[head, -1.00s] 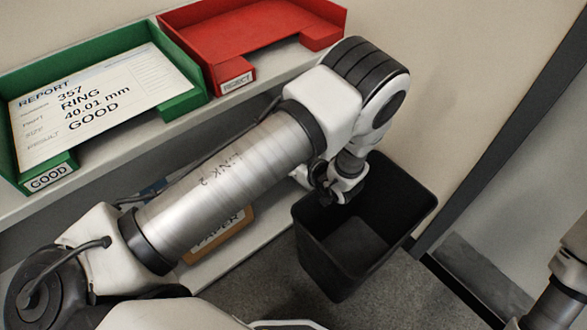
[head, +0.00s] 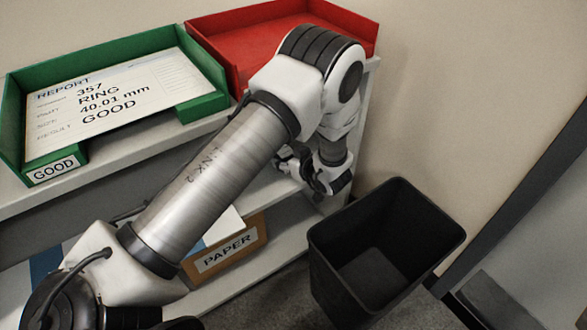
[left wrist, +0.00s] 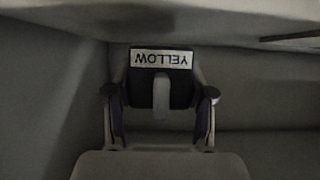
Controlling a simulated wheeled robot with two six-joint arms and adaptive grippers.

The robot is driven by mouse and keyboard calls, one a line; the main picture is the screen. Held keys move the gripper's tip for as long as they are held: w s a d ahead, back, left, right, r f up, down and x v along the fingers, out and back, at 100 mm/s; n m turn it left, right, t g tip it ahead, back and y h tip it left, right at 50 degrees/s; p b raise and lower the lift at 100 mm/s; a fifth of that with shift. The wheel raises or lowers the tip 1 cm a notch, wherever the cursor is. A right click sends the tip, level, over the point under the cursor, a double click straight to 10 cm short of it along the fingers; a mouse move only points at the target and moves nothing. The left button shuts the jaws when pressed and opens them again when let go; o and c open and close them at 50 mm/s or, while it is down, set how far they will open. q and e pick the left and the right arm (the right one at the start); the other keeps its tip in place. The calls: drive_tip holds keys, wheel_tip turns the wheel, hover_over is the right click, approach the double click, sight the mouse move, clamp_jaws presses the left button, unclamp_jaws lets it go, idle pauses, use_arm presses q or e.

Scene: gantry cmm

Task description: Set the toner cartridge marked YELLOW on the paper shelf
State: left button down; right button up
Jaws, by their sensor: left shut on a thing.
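The toner cartridge (left wrist: 160,90) is a dark block with a white label reading YELLOW, upside down in the left wrist view. My left gripper (left wrist: 160,102) is shut on it, one finger on each side. In the head view my left gripper (head: 302,170) points left into the shelf unit, below the top board; the cartridge is hard to make out there. A brown box labelled PAPER (head: 228,257) stands on the lower shelf (head: 283,256), with white sheets showing above it. My forearm hides part of that shelf. My right gripper is not in view.
A green GOOD tray (head: 205,105) holding a report sheet and a red tray (head: 225,40) stand on the top board. A black bin (head: 335,275) stands on the floor right of the shelves. The lower shelf looks clear right of the PAPER box.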

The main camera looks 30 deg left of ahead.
use_arm(q)
drive_tip(key=a, duration=0.1)
drive_tip(key=w+a+b, duration=0.1)
drive_tip(key=a, duration=0.1)
drive_tip(key=shift+w+a+f+b, duration=0.1)
drive_tip(key=shift+w+f+b, duration=0.05)
drive_tip(key=shift+f+b, duration=0.6)
drive_tip(key=shift+f, duration=0.75)
drive_tip(key=shift+c, duration=1.2)
unclamp_jaws()
drive_tip(key=shift+d+r+p, duration=0.3)
drive_tip(key=shift+d+p, duration=0.15)
drive_tip(key=p+v, duration=0.9)
drive_tip(key=v, duration=0.3)
